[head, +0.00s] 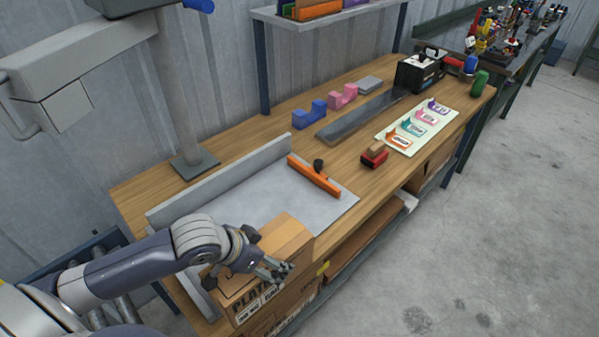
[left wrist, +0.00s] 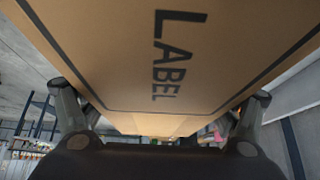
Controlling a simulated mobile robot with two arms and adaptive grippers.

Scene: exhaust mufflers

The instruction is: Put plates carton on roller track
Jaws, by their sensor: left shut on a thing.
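The plates carton (head: 288,237) is a brown cardboard box with dark print on its side, at the front left end of the workbench. My left gripper (head: 272,270) is shut on it, reaching in from the left. The left wrist view shows the carton (left wrist: 215,55) close up, its face printed "LABEL", with my left gripper's fingers (left wrist: 155,110) on either side. I cannot tell whether the carton rests on the bench or hangs clear. The roller track (head: 122,303) shows partly at lower left, with grey rollers and a dark frame, mostly hidden behind my arm. My right gripper is out of view.
The wooden workbench (head: 240,155) carries a grey plate (head: 235,215) with an orange bar (head: 314,177). Blue and pink holders, a red block (head: 375,157) and a label board (head: 417,127) lie farther right. A grey post (head: 178,105) stands at the bench's back left.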

